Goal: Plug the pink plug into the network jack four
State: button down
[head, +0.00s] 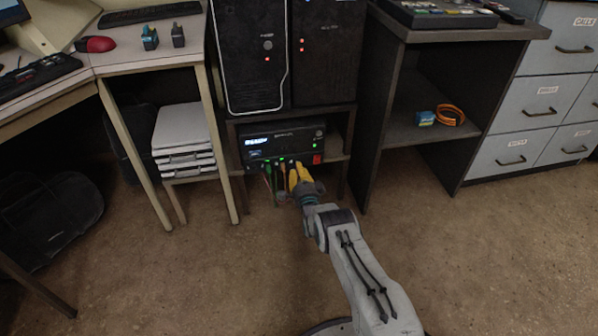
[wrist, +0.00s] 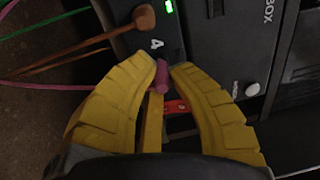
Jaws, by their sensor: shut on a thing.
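My gripper (wrist: 164,72) has its yellow fingers closed around the pink plug (wrist: 161,78), which shows between the fingertips in the wrist view. The plug is close to the dark panel, just below the white number 4 (wrist: 156,43) that marks jack four. The jack opening is not visible, and I cannot tell whether the plug touches it or is in it. A pink cable (wrist: 45,86) runs in from the left behind a finger. In the head view my gripper (head: 299,176) is at the front of the low rack unit, and the plug is hidden.
An orange-brown plug (wrist: 143,17) with its cable sits beside the 4, near a green light (wrist: 168,7). A black unit with a lit display (head: 285,143) is above my gripper, under the computer towers (head: 248,55). A table leg (head: 219,140) stands left; floor in front is clear.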

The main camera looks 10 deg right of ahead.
jog(key=shift+w+r, duration=0.1)
jog(key=shift+w, duration=0.65)
dwell(2.1)
jog(key=c, duration=1.1)
grip_release()
jog(key=shift+s, duration=0.1)
jog(key=shift+s+f, duration=0.2)
jog(key=shift+s, duration=2.75)
jog(key=shift+s+f, duration=0.2)
jog(key=shift+s, duration=2.75)
jog(key=shift+r, duration=0.1)
